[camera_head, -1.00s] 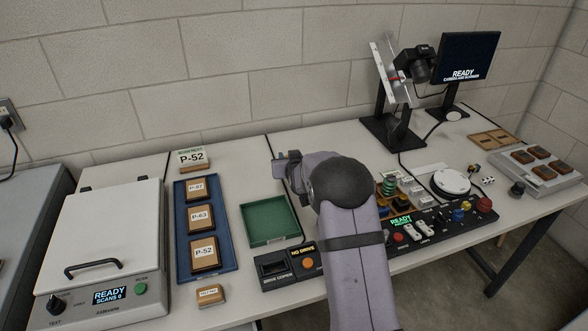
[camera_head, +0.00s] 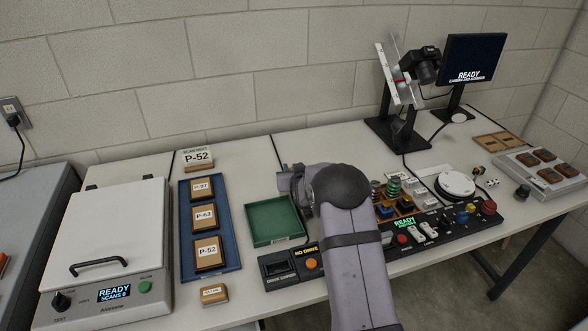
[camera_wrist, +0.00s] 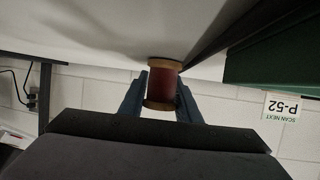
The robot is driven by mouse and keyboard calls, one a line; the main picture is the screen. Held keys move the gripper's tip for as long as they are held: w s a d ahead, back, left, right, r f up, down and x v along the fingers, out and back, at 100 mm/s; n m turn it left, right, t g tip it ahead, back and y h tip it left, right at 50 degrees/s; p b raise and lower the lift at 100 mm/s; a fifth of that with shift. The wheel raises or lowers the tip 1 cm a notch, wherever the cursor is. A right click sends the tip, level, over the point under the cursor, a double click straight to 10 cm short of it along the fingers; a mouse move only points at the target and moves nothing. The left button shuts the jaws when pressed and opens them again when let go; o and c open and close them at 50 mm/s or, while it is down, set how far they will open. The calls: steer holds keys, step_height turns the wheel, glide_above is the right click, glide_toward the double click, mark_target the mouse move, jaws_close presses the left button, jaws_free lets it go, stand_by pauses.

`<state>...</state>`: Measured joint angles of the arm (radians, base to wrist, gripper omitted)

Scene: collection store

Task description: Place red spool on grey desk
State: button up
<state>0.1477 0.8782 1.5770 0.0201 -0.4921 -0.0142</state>
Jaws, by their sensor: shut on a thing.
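The red spool (camera_wrist: 162,87), with tan wooden end rims, is between the two fingers of my gripper (camera_wrist: 160,102) in the wrist view. The fingers are shut on it. Its far end is close to the pale desk surface (camera_wrist: 120,25); I cannot tell whether it touches. In the head view my gripper (camera_head: 284,184) is behind my wrist, over the desk just beyond the green tray, and the spool is hidden. The long pale grey desk (camera_head: 235,165) runs along the wall. A darker grey surface (camera_head: 38,190) stands at the far left.
The green tray (camera_head: 249,233), blue tray (camera_head: 184,252) with labelled blocks, scanner box (camera_head: 110,225) and control panel (camera_head: 440,233) crowd the desk's front. A camera stand (camera_head: 398,143) and monitor (camera_head: 470,62) stand at the back right. Bare desk lies near the wall behind the green tray.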

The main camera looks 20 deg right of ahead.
steer(key=shift+f, duration=0.2)
steer(key=o, duration=1)
steer(key=shift+r, duration=0.1)
steer(key=shift+r, duration=0.15)
steer(key=v, duration=1.2)
